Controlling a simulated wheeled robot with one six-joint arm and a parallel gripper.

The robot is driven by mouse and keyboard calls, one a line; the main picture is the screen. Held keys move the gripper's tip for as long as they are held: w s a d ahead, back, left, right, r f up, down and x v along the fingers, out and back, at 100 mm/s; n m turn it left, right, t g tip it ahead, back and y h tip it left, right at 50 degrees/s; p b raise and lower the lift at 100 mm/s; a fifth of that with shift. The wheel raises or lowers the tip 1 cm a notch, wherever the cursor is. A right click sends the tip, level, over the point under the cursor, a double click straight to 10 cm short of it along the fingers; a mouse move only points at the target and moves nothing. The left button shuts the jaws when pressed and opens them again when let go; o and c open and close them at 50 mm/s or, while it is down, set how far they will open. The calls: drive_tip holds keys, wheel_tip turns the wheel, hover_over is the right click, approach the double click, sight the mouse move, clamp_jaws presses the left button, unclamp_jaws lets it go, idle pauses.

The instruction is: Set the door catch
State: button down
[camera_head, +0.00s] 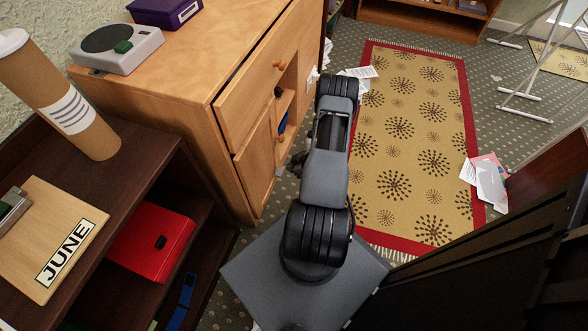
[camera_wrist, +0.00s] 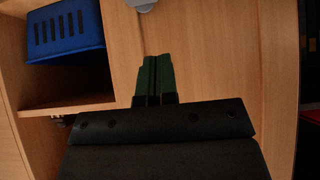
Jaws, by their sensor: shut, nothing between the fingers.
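My gripper (camera_wrist: 157,78) shows in the wrist view with its two dark green fingers together and nothing between them. The fingertips point at a plain light-wood panel (camera_wrist: 210,60); whether they touch it I cannot tell. A small grey rounded part (camera_wrist: 142,5) is cut off by the top edge, just above the fingertips; I cannot tell if it is the door catch. In the head view, the wooden cabinet (camera_head: 225,75) has a lower door (camera_head: 255,155) to the left of my arm. My gripper is largely hidden there by the arm.
A blue basket (camera_wrist: 65,32) sits in an open compartment left of the fingers. A dark shelf unit (camera_head: 150,150) with a red box (camera_head: 152,242) stands at the left. A patterned rug (camera_head: 410,150) and scattered papers (camera_head: 488,180) lie on the floor to the right.

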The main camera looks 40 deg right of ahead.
drive_tip(key=b, duration=0.2)
hover_over(278, 176)
drive_tip(key=s+d, duration=0.1)
drive_tip(key=s, duration=0.1)
wheel_tip(278, 176, down, 5)
wheel_tip(278, 176, down, 2)
drive_tip(key=shift+d+f+b, duration=0.1)
drive_tip(key=shift+d+b, duration=0.05)
drive_tip(key=shift+b, duration=0.45)
drive_tip(key=shift+f, duration=0.55)
